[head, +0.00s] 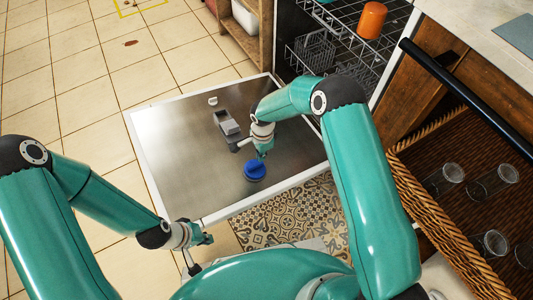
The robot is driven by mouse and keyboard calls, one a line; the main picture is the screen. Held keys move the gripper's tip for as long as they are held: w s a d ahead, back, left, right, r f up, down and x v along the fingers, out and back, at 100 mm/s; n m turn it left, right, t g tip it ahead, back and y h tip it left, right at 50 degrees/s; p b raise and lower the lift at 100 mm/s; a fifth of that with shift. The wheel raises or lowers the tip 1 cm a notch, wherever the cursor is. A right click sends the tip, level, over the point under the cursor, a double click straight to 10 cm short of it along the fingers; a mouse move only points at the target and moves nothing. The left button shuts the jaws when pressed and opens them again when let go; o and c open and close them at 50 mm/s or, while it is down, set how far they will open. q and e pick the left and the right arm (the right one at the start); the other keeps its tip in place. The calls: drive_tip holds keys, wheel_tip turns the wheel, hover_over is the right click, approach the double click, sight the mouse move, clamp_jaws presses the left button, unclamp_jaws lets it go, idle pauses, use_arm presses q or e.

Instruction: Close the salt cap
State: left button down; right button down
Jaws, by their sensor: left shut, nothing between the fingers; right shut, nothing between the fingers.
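The blue round salt cap (255,172) sits on the metal inner face of the open dishwasher door (185,165), towards its near side. Whether the cap is seated flat or tilted is too small to tell. My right gripper (263,156) is shut and empty, pointing down just above the far edge of the cap; I cannot tell whether it touches. My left gripper (208,239) is shut and empty, by the near edge of the door, apart from the cap.
A grey dispenser (228,126) and a small white piece (213,101) are on the door beyond the cap. The dishwasher rack (313,52) holds an orange cup (371,20). A wicker basket (430,205) with several glasses is at the right. Tiled floor (85,90) lies open at the left.

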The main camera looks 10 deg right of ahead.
sight(252, 167)
drive_tip(key=a+b, duration=0.1)
drive_tip(key=a+f+b, duration=0.1)
drive_tip(key=s+a, duration=0.1)
drive_tip(key=shift+a+f+b, duration=0.15)
drive_tip(key=shift+f+b, duration=0.15)
drive_tip(key=shift+b, duration=0.1)
drive_tip(key=shift+s+a+f+b, duration=0.25)
drive_tip(key=shift+a+f+b, duration=0.2)
drive_tip(key=shift+a+b, duration=0.25)
drive_tip(key=shift+s+a+f+b, duration=0.25)
drive_tip(key=shift+a+f+b, duration=0.3)
drive_tip(key=shift+b, duration=0.25)
drive_tip(key=shift+a, duration=0.1)
